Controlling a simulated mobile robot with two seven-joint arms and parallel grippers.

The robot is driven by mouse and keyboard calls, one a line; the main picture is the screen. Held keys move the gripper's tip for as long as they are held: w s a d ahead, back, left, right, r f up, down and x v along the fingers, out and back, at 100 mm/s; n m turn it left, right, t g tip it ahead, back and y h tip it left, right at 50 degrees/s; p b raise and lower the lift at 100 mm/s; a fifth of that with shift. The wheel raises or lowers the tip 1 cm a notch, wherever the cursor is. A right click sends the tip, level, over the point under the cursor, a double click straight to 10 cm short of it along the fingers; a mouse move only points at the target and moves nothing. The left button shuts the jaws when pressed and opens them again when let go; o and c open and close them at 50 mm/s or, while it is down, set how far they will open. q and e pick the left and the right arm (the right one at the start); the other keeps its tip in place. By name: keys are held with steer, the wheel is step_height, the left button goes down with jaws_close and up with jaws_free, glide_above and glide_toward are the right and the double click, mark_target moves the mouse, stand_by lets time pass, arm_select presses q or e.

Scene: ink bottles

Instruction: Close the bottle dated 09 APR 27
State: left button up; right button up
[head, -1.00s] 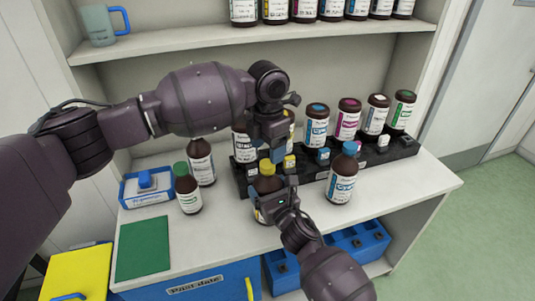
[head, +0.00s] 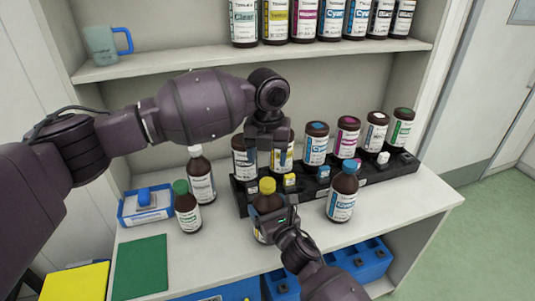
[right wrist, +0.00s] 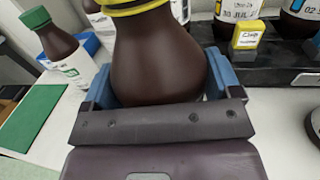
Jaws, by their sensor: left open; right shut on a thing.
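A brown bottle with a yellow cap (head: 267,186) stands at the front of the counter. My right gripper (head: 275,220) is shut around its body; the right wrist view shows the brown body (right wrist: 158,60) between the blue fingers, with the yellow cap's lower edge at the top. The cap sits on the neck; I cannot tell how tight. My left gripper (head: 268,146) is open and empty, above and behind the cap, apart from it. The held bottle's date is not readable; no label reading 09 APR 27 is legible.
A black rack (head: 355,178) with several brown bottles and small coloured blocks stands behind. A blue-capped bottle (head: 342,195) is to the right; a green-capped bottle (head: 187,208) and white-capped bottle (head: 200,178) are left. A blue-white box (head: 146,205) and green mat (head: 139,265) lie further left.

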arm_select(q)
steer(key=n, duration=0.4)
steer(key=shift+r, duration=0.15)
steer(key=n, duration=0.4)
steer(key=shift+r, duration=0.1)
steer(key=n, duration=0.4)
steer(key=shift+s, duration=0.1)
steer(key=n, duration=0.4)
steer(key=shift+r+n, duration=0.1)
steer(key=shift+n, duration=0.2)
steer(key=n, duration=0.4)
steer(key=shift+s, duration=0.1)
steer(key=n, duration=1.1)
steer(key=shift+n, duration=0.4)
